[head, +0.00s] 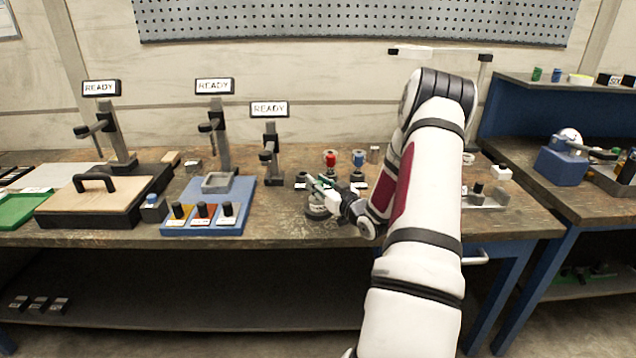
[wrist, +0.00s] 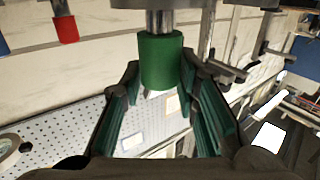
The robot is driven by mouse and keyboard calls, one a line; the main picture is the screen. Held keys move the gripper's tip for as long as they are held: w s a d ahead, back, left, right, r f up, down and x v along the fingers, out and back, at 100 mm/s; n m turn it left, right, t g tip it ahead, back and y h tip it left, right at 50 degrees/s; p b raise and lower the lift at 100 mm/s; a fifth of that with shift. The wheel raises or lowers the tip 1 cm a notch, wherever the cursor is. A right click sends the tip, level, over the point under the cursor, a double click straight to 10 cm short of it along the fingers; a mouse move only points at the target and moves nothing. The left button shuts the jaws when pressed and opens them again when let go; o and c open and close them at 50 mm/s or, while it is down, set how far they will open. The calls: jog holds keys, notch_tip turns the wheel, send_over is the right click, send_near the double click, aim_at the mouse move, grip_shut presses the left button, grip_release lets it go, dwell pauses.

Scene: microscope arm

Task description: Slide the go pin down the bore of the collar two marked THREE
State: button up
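The go pin, with a green handle (wrist: 161,62) and a steel shaft (wrist: 160,22), is between my fingertips in the wrist view, which is upside down. My gripper (wrist: 161,75) appears closed on both sides of the handle. The shaft meets a grey round steel part (wrist: 150,3) at the picture's top edge; whether it is inside a bore is cut off. In the head view my gripper (head: 330,190) is over a grey round piece (head: 318,211) on the bench. No marking THREE is readable on any collar.
A red-topped pin (head: 330,160) and a blue-topped pin (head: 358,160) stand just behind my gripper. A blue tray (head: 245,222) with several labelled blocks lies to the left. Three posts carry READY signs (head: 269,109). A steel fixture (head: 487,198) stands right of my arm.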

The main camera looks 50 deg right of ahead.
jog(key=shift+o, duration=1.2)
jog(key=shift+s, duration=0.15)
jog(key=v, duration=1.1)
jog(key=shift+s, duration=0.35)
jog(key=shift+w+a+r, duration=0.1)
jog(key=shift+a+r, duration=0.05)
